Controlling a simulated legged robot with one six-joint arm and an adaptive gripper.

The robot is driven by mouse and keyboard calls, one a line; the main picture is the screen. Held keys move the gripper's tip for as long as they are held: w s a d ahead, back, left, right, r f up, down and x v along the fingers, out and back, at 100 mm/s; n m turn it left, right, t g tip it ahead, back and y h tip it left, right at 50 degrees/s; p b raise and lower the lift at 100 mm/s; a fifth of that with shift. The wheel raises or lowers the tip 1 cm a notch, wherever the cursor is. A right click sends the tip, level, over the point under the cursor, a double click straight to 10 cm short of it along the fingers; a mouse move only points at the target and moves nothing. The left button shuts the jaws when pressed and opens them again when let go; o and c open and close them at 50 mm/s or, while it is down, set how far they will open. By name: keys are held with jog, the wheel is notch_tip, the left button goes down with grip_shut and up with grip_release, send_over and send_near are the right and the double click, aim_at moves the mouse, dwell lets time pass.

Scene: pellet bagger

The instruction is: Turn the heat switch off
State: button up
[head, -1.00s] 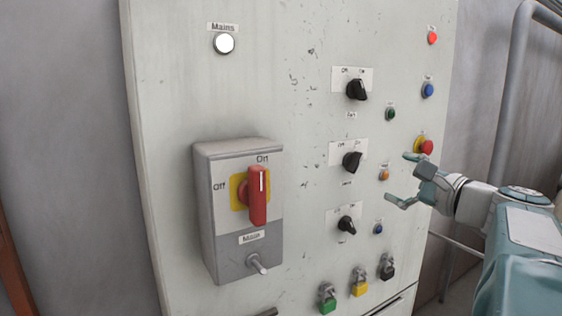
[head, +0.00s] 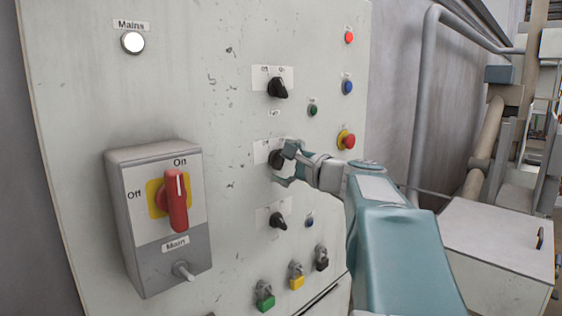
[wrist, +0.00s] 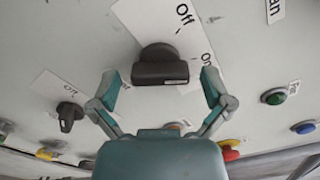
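The middle black rotary switch (head: 276,158) sits on the grey panel (head: 215,60), on a white Off/On label. In the wrist view the switch (wrist: 160,70) lies crosswise, with a pale line on its right part, on the side of the On mark. Its name tag is hidden, so I cannot read whether it says heat. My gripper (head: 285,164) is at this switch, partly covering it. In the wrist view my gripper (wrist: 160,84) is open, one finger on each side of the knob, with visible gaps to both.
Similar black switches sit above (head: 278,88) and below (head: 278,220). A red-and-yellow button (head: 346,140) is just right of my gripper. The red main switch (head: 176,200) is on a box at left. Coloured padlocks (head: 297,277) hang below.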

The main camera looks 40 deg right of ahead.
jog(key=shift+a, duration=0.1)
jog(key=c, duration=0.9)
jog(key=shift+n, duration=0.5)
jog(key=n, duration=0.5)
jog(key=shift+n, duration=0.3)
jog(key=n, duration=0.5)
jog(key=shift+f, duration=0.2)
jog(key=shift+n, duration=0.3)
jog(key=o, duration=1.1)
jog(key=shift+r, duration=0.1)
